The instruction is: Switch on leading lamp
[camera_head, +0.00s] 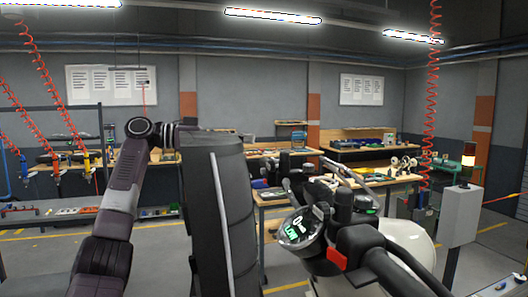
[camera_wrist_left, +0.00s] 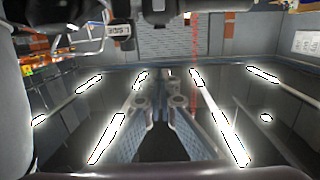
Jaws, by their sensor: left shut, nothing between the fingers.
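A motorcycle-like vehicle stands in the head view at centre right, with a round display (camera_head: 300,230) lit by a green key sign and letters. A red switch (camera_head: 337,258) sits on the dark handlebar (camera_head: 362,243) beside it. White bodywork (camera_head: 412,243) shows behind the bar. My left gripper (camera_head: 290,188) appears shut and empty, small and dark above the display; whether it touches the handlebar parts cannot be told. I cannot make out the vehicle's lamp. My right gripper is not in view.
A grey post box (camera_head: 461,215) with a glowing amber signal lamp (camera_head: 468,160) stands at the right. Workbenches (camera_head: 290,191) with parts line the back. Red coiled hoses (camera_head: 432,90) hang at both sides.

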